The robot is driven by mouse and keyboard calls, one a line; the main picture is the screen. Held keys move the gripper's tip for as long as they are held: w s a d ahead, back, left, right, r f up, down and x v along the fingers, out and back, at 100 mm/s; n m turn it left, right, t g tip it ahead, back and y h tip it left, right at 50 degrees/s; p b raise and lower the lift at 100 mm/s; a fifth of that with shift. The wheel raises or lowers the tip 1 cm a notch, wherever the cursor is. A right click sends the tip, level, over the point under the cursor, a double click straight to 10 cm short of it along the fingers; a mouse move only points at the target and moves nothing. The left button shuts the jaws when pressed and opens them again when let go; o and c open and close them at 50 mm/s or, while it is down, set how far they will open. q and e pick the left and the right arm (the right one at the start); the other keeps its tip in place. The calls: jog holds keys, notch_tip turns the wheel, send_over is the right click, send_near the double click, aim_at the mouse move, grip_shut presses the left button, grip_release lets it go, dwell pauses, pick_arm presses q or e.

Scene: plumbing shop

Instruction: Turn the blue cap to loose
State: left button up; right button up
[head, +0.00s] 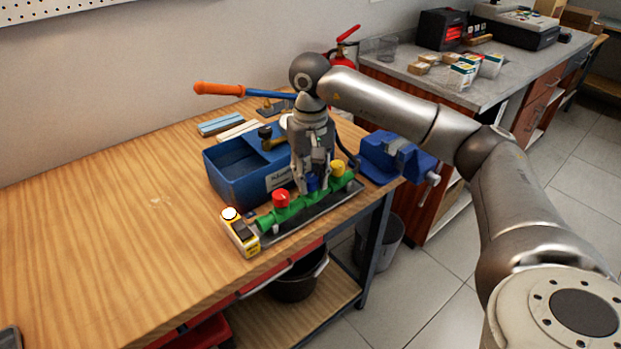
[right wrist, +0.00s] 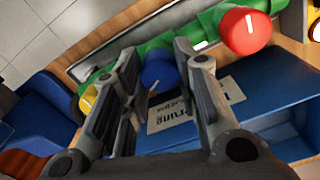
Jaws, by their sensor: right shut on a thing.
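The blue cap (head: 312,183) sits on a green pipe manifold (head: 297,208), between a red cap (head: 281,200) and a yellow cap (head: 338,168). My right gripper (head: 312,186) points down over it, with its fingers shut on the blue cap. The red cap (right wrist: 245,30) is to the right there, and the yellow cap (right wrist: 88,99) is partly hidden behind the left finger. My left gripper is not in view.
A blue bin (head: 232,178) stands just behind the manifold. A blue vise (head: 393,157) is at the bench's right end. The left of the bench (head: 110,240) is clear.

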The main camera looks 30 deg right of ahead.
aim_at(311, 178)
jog(key=shift+r+n, duration=0.1)
jog(key=shift+n, duration=0.5)
jog(key=o, duration=1)
notch_tip(311, 178, up, 12)
jog(key=shift+f, duration=0.1)
dwell(0.7)
